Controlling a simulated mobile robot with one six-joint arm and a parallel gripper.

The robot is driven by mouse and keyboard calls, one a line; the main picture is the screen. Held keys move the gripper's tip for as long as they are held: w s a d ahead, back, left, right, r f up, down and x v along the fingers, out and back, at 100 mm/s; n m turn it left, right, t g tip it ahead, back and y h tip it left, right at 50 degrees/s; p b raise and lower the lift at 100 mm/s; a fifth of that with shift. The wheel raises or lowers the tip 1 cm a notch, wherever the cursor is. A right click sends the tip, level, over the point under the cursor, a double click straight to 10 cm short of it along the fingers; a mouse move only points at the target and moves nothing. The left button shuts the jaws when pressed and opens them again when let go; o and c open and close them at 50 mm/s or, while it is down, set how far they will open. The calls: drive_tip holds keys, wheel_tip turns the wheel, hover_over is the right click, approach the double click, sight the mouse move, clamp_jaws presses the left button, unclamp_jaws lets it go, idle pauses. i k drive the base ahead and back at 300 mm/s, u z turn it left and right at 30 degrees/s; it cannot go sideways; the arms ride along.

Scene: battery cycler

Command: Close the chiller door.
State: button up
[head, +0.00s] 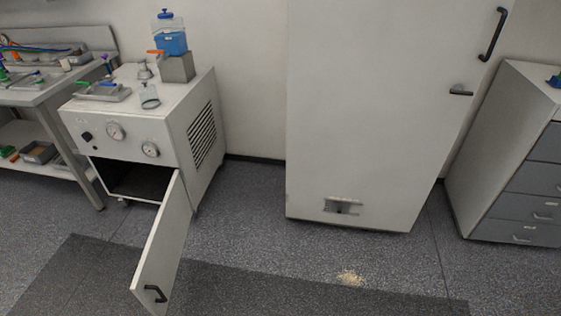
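The chiller (182,133) is a white box-shaped unit at the left, with dials on its upper front and a slotted vent on its right side. Its door (165,243) stands wide open, swung out toward me from the right edge of the front opening. A black handle (154,293) sits near the door's free end. The dark inside of the chiller (130,178) shows through the opening. My gripper is not in view.
A tall white cabinet (380,110) stands right of the chiller. A grey drawer unit (515,160) is at the far right, and a workbench (45,90) at the left. Yellowish crumbs (350,277) lie on the floor. Open floor lies between the door and cabinet.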

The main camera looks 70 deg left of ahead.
sight(153, 280)
drive_tip(key=u, duration=0.8)
drive_tip(key=k, duration=0.1)
drive_tip(key=u, duration=2.7)
drive_tip(key=i, duration=1.65)
drive_tip(key=z, duration=0.45)
drive_tip(key=k, duration=0.35)
drive_tip(key=u, duration=0.25)
